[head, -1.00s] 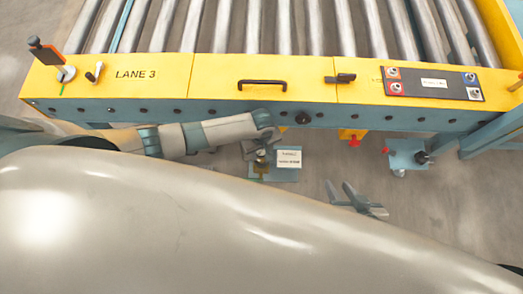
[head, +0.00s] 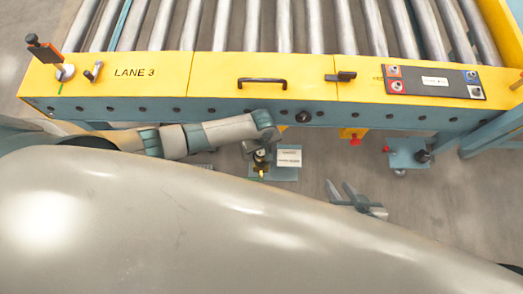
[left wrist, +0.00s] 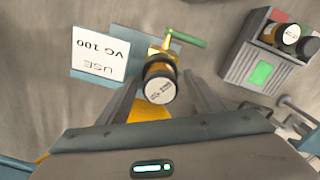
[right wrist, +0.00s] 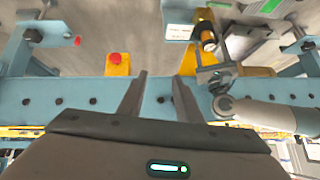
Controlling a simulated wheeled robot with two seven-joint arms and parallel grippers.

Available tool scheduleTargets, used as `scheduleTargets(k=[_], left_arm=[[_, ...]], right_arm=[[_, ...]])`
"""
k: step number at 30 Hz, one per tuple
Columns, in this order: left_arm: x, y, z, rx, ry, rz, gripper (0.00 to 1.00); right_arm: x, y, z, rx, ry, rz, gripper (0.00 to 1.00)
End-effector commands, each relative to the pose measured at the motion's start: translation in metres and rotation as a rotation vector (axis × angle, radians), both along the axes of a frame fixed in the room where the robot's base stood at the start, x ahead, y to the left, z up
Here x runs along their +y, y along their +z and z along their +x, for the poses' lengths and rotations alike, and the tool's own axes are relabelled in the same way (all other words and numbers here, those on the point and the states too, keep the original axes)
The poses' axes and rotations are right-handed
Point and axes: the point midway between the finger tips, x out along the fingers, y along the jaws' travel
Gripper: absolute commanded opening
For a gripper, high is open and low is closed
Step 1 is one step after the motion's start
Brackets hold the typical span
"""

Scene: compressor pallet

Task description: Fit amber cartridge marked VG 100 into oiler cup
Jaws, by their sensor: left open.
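The amber cartridge (left wrist: 160,82) has a dark end with a white round label, whose print is too small to read. It stands at the brass oiler cup (left wrist: 157,50) beside the sign. Its lower end is hidden, so I cannot tell how deep it sits. It also shows in the head view (head: 260,157) and right wrist view (right wrist: 208,40). My left gripper (left wrist: 158,80) is open, with one finger on each side of the cartridge and visible gaps. My right gripper (head: 340,183) is open and empty, away to the right; its spread fingers show in the right wrist view (right wrist: 160,80).
A white sign (left wrist: 101,55) reads USE VG 100. A green lever (left wrist: 188,38) sticks out by the cup. A grey box (left wrist: 262,65) with other cartridges lies at the upper right. The yellow conveyor edge (head: 225,75) runs above, with a red button (right wrist: 117,59) below it.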

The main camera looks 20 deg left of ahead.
Motion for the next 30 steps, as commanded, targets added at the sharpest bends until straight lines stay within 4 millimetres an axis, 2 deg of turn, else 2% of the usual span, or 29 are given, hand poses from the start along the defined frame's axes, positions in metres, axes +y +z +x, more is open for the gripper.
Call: scheduleTargets(k=[9, 17, 30], left_arm=[[0.0, 0.0, 0.0, 0.001, 0.0, 0.001, 0.6], [0.0, 0.043, 0.0, -0.001, 0.0, -0.001, 0.6], [0.0, 0.132, 0.0, -0.002, 0.0, -0.002, 0.6]], right_arm=[[-0.007, -0.009, -0.003, 0.036, -0.002, -0.026, 0.32], [-0.023, -0.01, -0.012, 0.12, -0.01, -0.08, 0.32], [-0.056, -0.014, -0.033, 0.289, -0.033, -0.183, 0.32]])
